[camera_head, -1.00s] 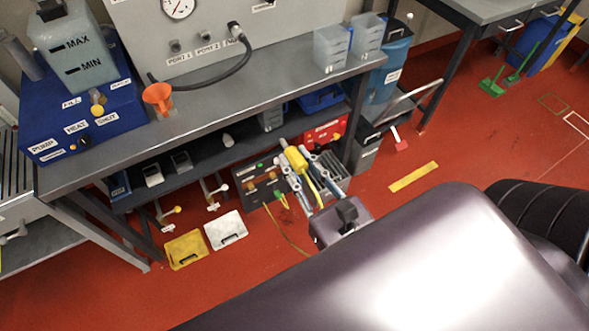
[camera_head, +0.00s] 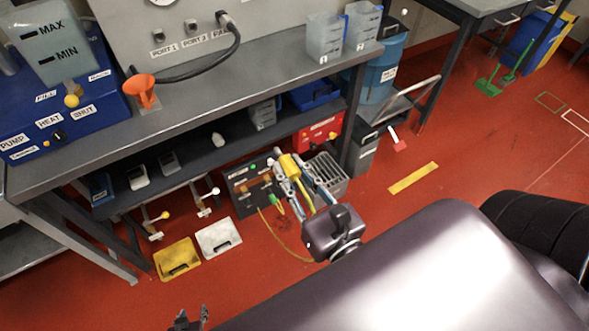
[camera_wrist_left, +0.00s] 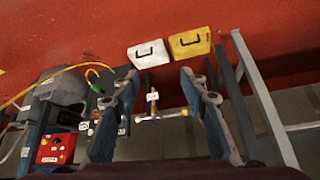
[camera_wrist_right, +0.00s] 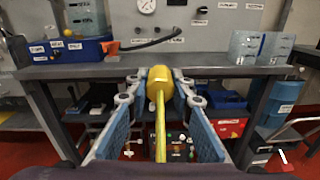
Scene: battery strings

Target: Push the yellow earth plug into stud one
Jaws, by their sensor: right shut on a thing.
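The yellow plug (camera_head: 288,166), with its yellow lead, is held between the fingers of my right gripper (camera_head: 286,172). The right wrist view shows the plug (camera_wrist_right: 157,82) pointing away from me, its lead running back. Beyond and left of it in the head view stands a dark panel (camera_head: 240,186) with a green light and brownish fittings. The panel shows partly behind the lead in the right wrist view; its stud labels are unreadable. I cannot tell any contact between plug and panel. My left gripper (camera_wrist_left: 158,86) is open and empty; its tips show at the head view's bottom edge (camera_head: 190,318).
A green clip (camera_head: 278,207) on a yellow cable is near the panel. The yellow case (camera_head: 176,257) and white case (camera_head: 219,236) lie on the red floor. The workbench (camera_head: 190,125) overhangs the panel, with a lower shelf. A red box (camera_head: 316,133) is behind.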

